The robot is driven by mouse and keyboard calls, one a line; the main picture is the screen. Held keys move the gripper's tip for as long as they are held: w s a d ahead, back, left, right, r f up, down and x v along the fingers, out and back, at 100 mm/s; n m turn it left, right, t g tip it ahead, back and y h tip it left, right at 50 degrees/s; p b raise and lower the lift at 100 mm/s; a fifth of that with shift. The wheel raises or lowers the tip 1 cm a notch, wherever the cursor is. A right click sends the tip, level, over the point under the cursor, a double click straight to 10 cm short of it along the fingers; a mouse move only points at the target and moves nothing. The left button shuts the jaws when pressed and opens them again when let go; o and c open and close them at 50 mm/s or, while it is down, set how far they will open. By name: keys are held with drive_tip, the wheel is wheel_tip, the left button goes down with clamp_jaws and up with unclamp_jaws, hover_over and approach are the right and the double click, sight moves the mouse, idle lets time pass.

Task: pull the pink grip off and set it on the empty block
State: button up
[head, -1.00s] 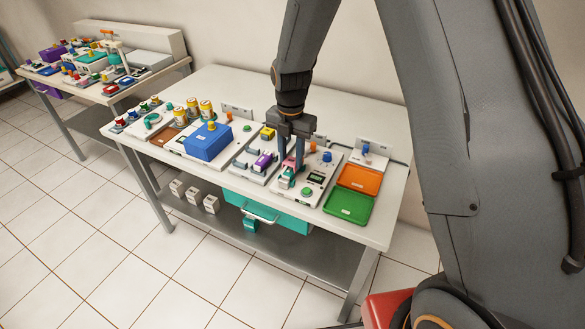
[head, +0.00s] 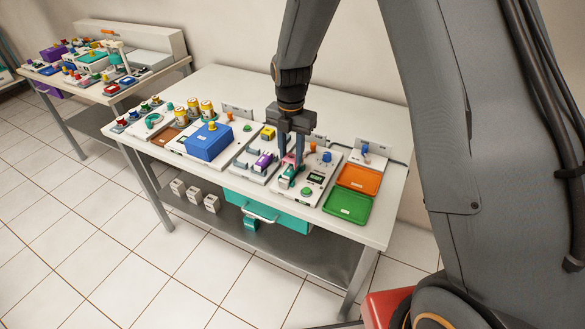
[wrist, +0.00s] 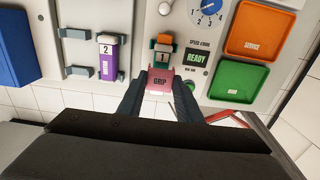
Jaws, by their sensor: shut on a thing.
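The pink grip (wrist: 160,80), marked GRIP, is between the fingertips of my gripper (wrist: 160,88) in the wrist view. The fingers are shut on its sides. Just beyond it is a teal piece (wrist: 163,57) marked 1, with an orange part (wrist: 164,38) behind. I cannot tell whether the grip still touches the teal piece. In the head view my gripper (head: 288,164) points down over the white panel, and the fingers mostly hide the grip. A purple piece (wrist: 110,62) marked 2 sits on the panel to the left. I cannot tell which block is the empty one.
An orange tray (head: 358,180) and a green tray (head: 347,206) lie to the right. A blue box (head: 207,143) stands to the left. A blue dial (wrist: 208,8) and a READY display (wrist: 198,60) are close to the gripper. The table's front edge is near.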

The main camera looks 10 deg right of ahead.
drive_tip(key=shift+r+p, duration=0.95)
drive_tip(key=shift+r, duration=0.7)
drive_tip(key=shift+f, duration=0.1)
